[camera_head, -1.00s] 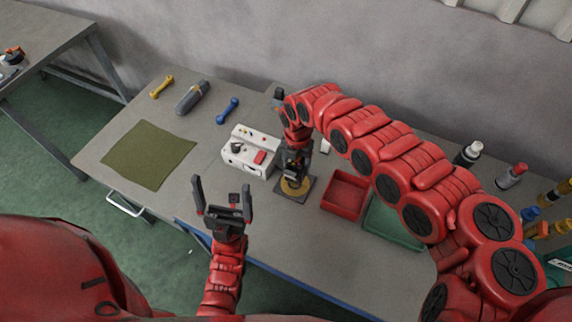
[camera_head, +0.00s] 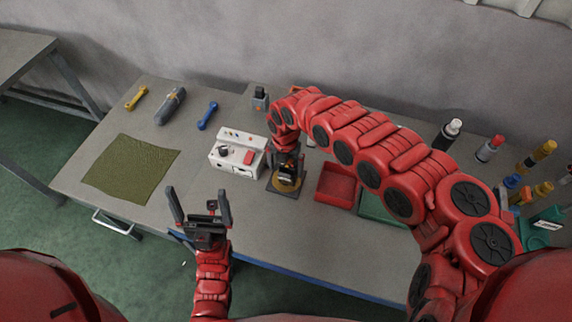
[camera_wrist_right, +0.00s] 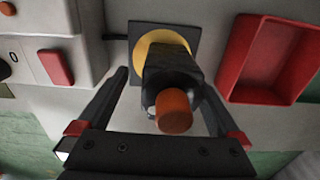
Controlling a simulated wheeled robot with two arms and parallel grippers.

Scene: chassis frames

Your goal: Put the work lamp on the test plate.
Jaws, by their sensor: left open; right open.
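The work lamp, a dark body with an orange end (camera_head: 287,180), stands on the test plate (camera_head: 296,194), a dark square with a yellow disc. In the right wrist view the lamp (camera_wrist_right: 172,75) is over the yellow disc of the plate (camera_wrist_right: 186,29) and hides part of it. My right gripper (camera_head: 287,162) is above the plate. Its open fingers lie on either side of the lamp, with gaps visible in the right wrist view (camera_wrist_right: 160,85). My left gripper (camera_head: 198,195) is open and empty, near the table's front edge.
A white control box (camera_head: 237,155) stands just left of the plate. A red tray (camera_head: 336,187) and a green tray (camera_head: 382,211) are to its right. An olive cloth (camera_head: 130,168) lies at the left. Several bottles and tools stand at the far right.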

